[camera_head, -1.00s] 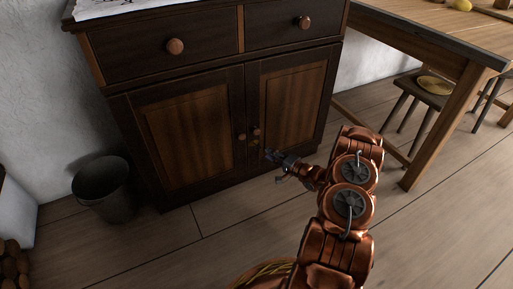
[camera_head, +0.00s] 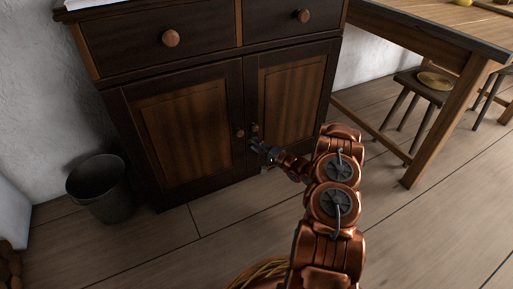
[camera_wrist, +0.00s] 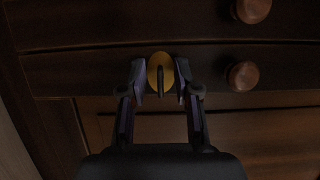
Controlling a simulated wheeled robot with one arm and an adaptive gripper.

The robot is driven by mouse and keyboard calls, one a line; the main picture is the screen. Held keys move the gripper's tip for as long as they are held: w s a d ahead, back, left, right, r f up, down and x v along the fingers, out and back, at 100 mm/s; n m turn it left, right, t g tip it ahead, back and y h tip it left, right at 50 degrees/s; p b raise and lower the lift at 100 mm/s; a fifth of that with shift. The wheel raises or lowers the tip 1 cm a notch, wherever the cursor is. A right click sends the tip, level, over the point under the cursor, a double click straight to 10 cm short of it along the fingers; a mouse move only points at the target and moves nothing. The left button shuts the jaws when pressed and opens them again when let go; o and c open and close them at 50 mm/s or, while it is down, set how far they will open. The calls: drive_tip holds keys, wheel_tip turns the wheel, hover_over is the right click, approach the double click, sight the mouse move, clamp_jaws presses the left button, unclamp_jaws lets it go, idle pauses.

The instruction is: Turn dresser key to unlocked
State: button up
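The dark wooden dresser (camera_head: 180,135) stands against the wall, with both doors closed. In the wrist view, a brass-coloured round piece (camera_wrist: 153,70) shows on the dresser front, with a thin dark upright bar, apparently the key (camera_wrist: 162,79), at its middle. My gripper (camera_wrist: 161,83) is open, with one finger on each side of the key and a gap visible on both sides. In the head view, my gripper (camera_head: 258,146) is at the seam between the doors, just below the door knobs, and hides the key.
Two round door knobs (camera_wrist: 243,75) (camera_wrist: 253,10) sit to the right of my gripper in the wrist view. A dark bucket (camera_head: 100,190) stands on the floor left of the dresser. A table (camera_head: 440,35) and stool (camera_head: 425,88) stand right. The floor in front is mostly clear.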

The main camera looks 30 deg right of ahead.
drive_tip(key=shift+c, duration=0.3)
clamp_jaws()
